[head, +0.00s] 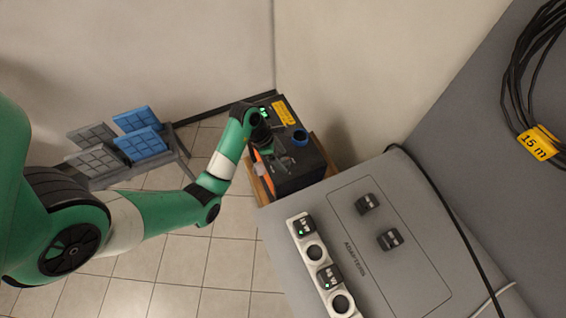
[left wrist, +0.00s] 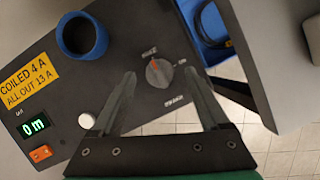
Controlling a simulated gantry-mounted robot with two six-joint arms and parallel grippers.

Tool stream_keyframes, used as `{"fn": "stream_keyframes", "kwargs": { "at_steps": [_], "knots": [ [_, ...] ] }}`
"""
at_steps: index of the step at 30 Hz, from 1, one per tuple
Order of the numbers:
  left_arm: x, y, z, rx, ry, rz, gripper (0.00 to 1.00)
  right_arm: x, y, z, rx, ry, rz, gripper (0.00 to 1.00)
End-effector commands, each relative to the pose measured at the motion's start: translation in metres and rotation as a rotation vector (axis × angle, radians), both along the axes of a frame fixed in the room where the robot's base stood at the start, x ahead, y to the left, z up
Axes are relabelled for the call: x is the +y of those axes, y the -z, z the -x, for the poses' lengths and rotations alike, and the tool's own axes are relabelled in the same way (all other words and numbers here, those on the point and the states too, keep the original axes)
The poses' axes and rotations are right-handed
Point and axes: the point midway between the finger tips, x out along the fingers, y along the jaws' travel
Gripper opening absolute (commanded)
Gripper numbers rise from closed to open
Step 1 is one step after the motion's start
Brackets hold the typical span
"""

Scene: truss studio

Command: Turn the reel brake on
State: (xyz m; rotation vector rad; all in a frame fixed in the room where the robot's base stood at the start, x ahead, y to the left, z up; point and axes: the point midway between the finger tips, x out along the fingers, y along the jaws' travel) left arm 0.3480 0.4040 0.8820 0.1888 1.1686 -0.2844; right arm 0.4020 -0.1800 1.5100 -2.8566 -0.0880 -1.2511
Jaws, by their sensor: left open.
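A dark reel box (head: 305,180) stands beyond the grey table. Its top panel (left wrist: 125,45) fills much of the left wrist view. A round grey knob (left wrist: 158,74) sits on the panel, with an orange mark pointing up toward a small white label. Another label is to its right and one below; I cannot read them surely. My left gripper (head: 287,160) is over the box, and in the left wrist view (left wrist: 160,76) its open fingers lie on either side of the knob. I cannot tell whether they touch it. My right gripper is not in view.
The panel has a blue ring (left wrist: 82,36), a yellow label (left wrist: 28,80), a display reading 0 m (left wrist: 34,126), an orange switch (left wrist: 40,153) and a white button (left wrist: 86,121). The grey table (head: 385,190) holds a socket strip (head: 313,253) and two adapters. A blue-grey panel rack (head: 130,145) stands left.

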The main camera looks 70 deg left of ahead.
Motion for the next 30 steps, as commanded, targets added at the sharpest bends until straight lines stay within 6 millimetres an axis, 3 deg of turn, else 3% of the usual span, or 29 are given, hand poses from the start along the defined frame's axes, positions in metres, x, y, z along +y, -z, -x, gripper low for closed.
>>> {"fn": "stream_keyframes", "kwargs": {
  "at_steps": [3,12,25,30],
  "knots": [
    [-0.0014,0.0108,-0.004,0.0,0.001,0.0,0.79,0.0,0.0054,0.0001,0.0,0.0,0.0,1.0],
    [-0.0016,0.0115,-0.0051,-0.001,0.001,-0.001,0.77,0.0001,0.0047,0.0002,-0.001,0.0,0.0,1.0],
    [-0.0017,0.0113,-0.005,-0.001,0.001,0.0,0.0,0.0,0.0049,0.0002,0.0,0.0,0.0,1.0],
    [-0.0016,0.011,-0.0051,-0.001,0.004,0.0,0.0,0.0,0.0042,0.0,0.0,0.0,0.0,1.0]
  ]
}}
